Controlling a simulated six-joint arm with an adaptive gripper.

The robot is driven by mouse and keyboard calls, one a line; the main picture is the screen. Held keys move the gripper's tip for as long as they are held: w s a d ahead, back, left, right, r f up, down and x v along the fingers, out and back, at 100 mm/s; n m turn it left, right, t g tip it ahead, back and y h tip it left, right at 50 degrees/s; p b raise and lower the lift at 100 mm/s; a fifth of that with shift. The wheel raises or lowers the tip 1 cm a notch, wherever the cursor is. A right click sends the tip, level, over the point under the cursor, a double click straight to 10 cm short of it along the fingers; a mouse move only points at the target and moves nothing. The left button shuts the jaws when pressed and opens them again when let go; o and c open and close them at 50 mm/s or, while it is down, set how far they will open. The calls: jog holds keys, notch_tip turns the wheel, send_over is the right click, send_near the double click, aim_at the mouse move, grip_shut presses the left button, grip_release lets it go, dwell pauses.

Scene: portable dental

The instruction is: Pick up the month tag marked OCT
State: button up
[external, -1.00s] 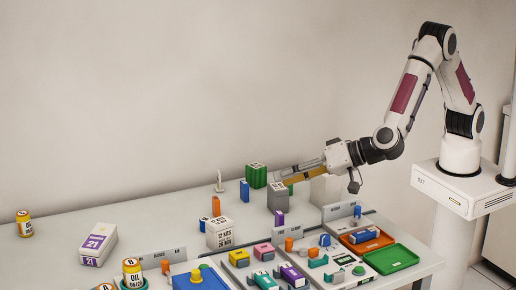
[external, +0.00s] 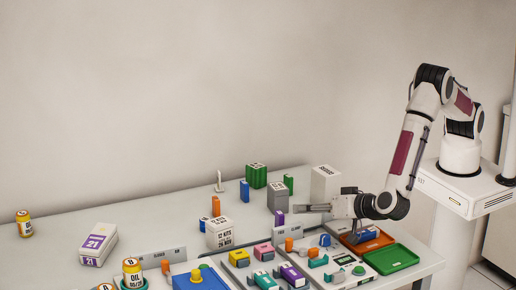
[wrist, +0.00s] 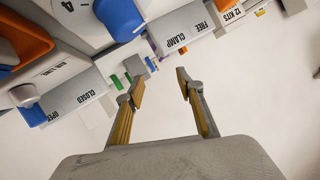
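Small upright coloured tags stand on the table in the external view: an orange one (external: 216,206), a blue one (external: 244,190), a green one (external: 289,183) and a purple one (external: 279,218). I cannot read OCT on any of them. My gripper (external: 298,208) is low over the table, beside the purple tag in the picture; I cannot tell the gap in depth. In the wrist view my gripper (wrist: 161,77) has its two fingers apart with nothing between them. A small green piece (wrist: 116,82) lies beyond the left finger there.
A grey box (external: 277,197), a green ribbed box (external: 256,175) and a tall white box (external: 325,184) stand behind. White sign panels, one reading FREE CLAMP (wrist: 180,38), border the work trays. An orange tray (external: 383,240) and a green tray (external: 391,259) are at right.

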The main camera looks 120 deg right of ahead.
aim_at(279, 222)
jog(key=shift+d, duration=0.1)
jog(key=shift+x, duration=1.15)
jog(key=shift+w+f, duration=0.1)
jog(key=shift+w, duration=0.05)
jog(key=shift+w+d+f, duration=1.1)
jog(key=shift+w+d, duration=0.05)
jog(key=shift+d, duration=0.15)
jog(key=shift+w+d+f, duration=0.25)
jog(key=shift+d, duration=0.35)
grip_shut()
